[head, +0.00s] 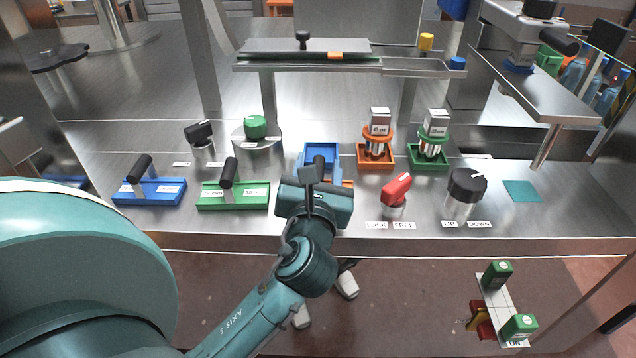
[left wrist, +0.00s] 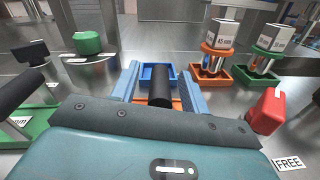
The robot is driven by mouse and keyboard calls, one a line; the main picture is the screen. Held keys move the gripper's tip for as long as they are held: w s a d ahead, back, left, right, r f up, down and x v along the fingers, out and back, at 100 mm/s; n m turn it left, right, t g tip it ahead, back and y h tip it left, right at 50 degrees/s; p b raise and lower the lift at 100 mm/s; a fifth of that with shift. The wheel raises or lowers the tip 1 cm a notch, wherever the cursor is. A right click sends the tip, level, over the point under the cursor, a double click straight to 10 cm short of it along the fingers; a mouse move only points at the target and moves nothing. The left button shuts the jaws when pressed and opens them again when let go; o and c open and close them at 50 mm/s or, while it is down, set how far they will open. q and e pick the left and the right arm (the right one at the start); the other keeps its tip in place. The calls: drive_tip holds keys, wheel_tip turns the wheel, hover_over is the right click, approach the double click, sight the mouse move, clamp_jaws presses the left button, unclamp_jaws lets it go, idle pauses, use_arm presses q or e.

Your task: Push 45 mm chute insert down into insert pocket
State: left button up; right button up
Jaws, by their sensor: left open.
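My left gripper (head: 315,182) is over the middle of the bench. In the left wrist view its two grey-blue fingers (left wrist: 160,82) stand apart, with a black upright handle (left wrist: 161,88) between them; I cannot tell whether they touch it. An orange base (left wrist: 177,104) shows partly beneath the handle, mostly hidden by the gripper. Similar black-handled pieces stand at left: a blue one (head: 149,191) and a green one (head: 233,196), with labels too small to read surely. The insert pocket is not identifiable. My right gripper is not in view.
An empty-looking blue tray (head: 321,149) lies just beyond the gripper. Orange (head: 375,165) and green (head: 428,164) trays hold labelled cylinders. A red lever (head: 396,188) and black knob (head: 466,184) stand to the right. A raised metal shelf (head: 310,64) crosses behind.

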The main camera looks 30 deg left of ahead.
use_arm(q)
drive_tip(key=shift+s, duration=0.1)
drive_tip(key=shift+c, duration=0.5)
clamp_jaws()
drive_tip(key=shift+r, duration=0.15)
